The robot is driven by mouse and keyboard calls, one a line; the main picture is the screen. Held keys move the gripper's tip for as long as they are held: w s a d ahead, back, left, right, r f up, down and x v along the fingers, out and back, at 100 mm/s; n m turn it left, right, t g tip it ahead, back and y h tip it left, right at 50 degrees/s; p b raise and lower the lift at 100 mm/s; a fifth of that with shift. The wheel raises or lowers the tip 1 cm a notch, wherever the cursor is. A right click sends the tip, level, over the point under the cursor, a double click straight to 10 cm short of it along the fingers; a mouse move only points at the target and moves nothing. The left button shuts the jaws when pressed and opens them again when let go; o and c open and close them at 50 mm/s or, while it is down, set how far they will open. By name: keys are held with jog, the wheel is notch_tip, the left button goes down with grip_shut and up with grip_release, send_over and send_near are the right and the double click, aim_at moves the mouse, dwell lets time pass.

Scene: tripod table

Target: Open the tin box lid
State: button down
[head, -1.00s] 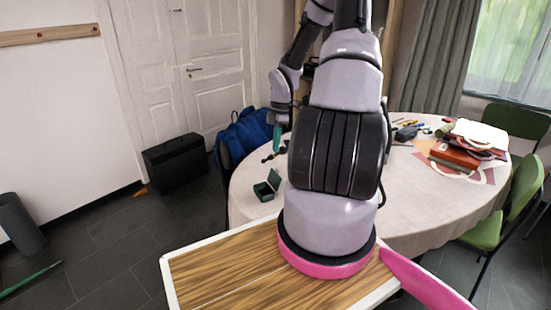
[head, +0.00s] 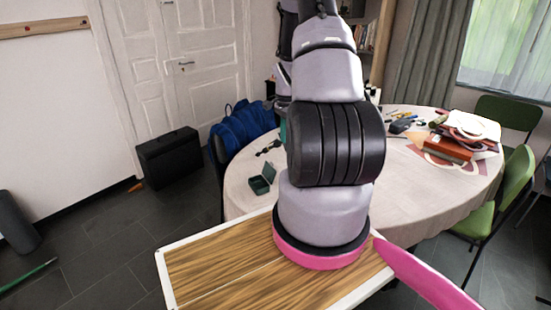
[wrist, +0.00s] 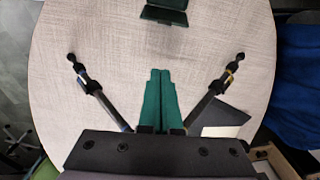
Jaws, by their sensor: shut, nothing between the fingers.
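The small dark green tin box (head: 260,185) stands near the left edge of the round table (head: 237,193) in the head view. Its lid (head: 270,172) is raised, with the inside showing. In the wrist view the tin box (wrist: 165,14) is at the top edge, partly cut off, with two panels spread open. My gripper (wrist: 160,72) shows there with its green fingers together and nothing between them. It is apart from the box. In the head view it is mostly hidden behind my arm.
Small black items (head: 268,147) lie behind the box. Books and a bag-like pile (head: 450,148) are on the table's right side, with tools (head: 403,125) nearby. A blue bag (head: 240,125) hangs on a chair at left. Green chairs (head: 515,180) stand at right. Table around the box is clear.

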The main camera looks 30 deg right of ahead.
aim_at(271, 162)
jog(key=a+f+m, duration=0.1)
jog(key=a+f, duration=0.2)
jog(key=f, duration=0.5)
jog(key=shift+a+f, duration=0.3)
jog(key=shift+a, duration=0.05)
jog(key=shift+w, duration=0.1)
jog(key=shift+a+r, duration=0.4)
jog(key=shift+a, duration=0.45)
jog(key=shift+d+f, duration=0.1)
